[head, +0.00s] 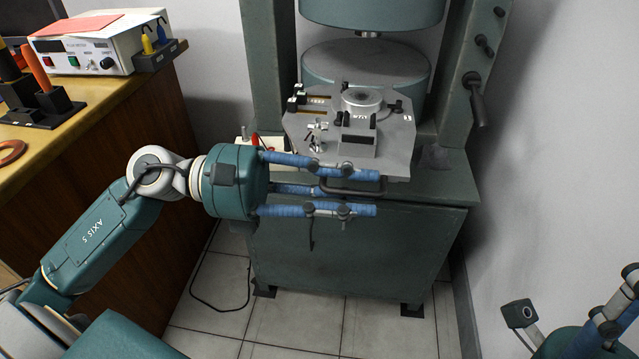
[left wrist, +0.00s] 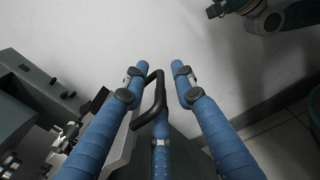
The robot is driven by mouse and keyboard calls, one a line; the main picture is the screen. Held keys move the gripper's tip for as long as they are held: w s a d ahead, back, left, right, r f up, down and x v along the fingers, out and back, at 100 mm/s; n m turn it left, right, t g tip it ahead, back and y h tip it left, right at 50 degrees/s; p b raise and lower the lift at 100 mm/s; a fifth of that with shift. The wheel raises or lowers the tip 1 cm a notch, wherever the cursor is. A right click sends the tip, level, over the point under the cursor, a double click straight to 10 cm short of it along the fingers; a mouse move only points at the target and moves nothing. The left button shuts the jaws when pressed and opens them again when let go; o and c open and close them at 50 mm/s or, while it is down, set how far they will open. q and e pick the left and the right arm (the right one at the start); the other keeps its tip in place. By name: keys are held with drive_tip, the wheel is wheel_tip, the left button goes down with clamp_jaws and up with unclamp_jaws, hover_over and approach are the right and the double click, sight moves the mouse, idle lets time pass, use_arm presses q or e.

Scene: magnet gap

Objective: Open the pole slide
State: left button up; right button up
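The pole slide looks to be the grey plate (head: 397,150) in front of the magnet's lower round pole (head: 366,62). It carries a round metal piece and small fittings. A black bar handle (head: 352,188) sticks out at its front edge. My left gripper (head: 365,191) has three blue-wrapped fingers, spread apart. In the left wrist view the handle (left wrist: 153,100) lies between the left and right fingers, close to the left one; I cannot tell whether it touches. My right gripper (head: 612,318) is partly cut off at the lower right, away from the slide.
A wooden bench (head: 90,125) at the left holds a white power unit (head: 100,45) and tools. The magnet stands on a green cabinet (head: 350,250). A side crank (head: 475,95) sits on the right post. A wall closes the right. Tiled floor in front is clear, except a cable.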

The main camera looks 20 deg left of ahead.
use_arm(q)
drive_tip(key=v, duration=1.2)
